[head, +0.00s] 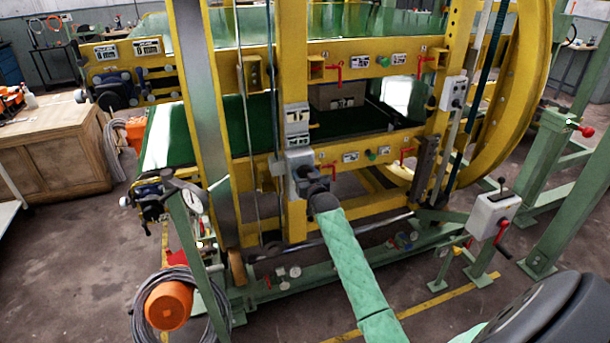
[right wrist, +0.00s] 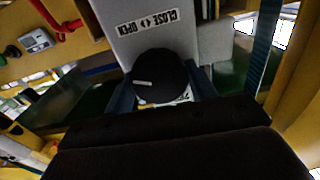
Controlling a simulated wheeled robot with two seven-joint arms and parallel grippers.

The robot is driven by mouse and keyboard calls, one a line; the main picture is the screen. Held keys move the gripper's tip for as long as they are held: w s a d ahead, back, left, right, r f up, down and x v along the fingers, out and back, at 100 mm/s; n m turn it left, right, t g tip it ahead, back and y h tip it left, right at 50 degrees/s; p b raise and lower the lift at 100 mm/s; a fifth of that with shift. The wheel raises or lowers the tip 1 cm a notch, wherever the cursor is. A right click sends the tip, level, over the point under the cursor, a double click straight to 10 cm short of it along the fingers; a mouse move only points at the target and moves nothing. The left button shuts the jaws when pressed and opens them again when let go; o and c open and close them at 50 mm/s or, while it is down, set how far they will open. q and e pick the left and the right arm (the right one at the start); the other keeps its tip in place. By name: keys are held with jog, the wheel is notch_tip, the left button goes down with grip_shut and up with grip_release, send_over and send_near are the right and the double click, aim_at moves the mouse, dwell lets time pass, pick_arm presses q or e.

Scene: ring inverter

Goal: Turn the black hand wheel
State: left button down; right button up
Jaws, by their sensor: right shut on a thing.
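The black hand wheel (right wrist: 160,70) is a round knob with a short white mark, set in front of a grey panel (right wrist: 135,40) with an upside-down "CLOSE / OPEN" label in the right wrist view. My right gripper (right wrist: 163,92) has a bluish finger on each side of it and is shut on it. In the head view, my right gripper (head: 305,174) reaches the grey box (head: 298,158) on the yellow post and hides the wheel there. The green-sleeved arm comes up from the bottom. My left gripper is not in view.
The yellow machine frame (head: 292,70) stands around the box, with red levers (head: 333,68) on its rails. A grey box with a red-handled crank (head: 493,213) is at right. A coiled hose with an orange reel (head: 168,305) lies at lower left. Open floor is at front.

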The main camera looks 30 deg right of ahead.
jog(key=shift+m, duration=1.8)
jog(key=m, duration=0.3)
jog(key=shift+d+m, duration=0.1)
jog(key=shift+m, duration=1.5)
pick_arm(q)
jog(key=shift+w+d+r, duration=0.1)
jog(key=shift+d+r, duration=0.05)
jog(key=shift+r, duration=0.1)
pick_arm(e)
jog(key=shift+m, duration=0.3)
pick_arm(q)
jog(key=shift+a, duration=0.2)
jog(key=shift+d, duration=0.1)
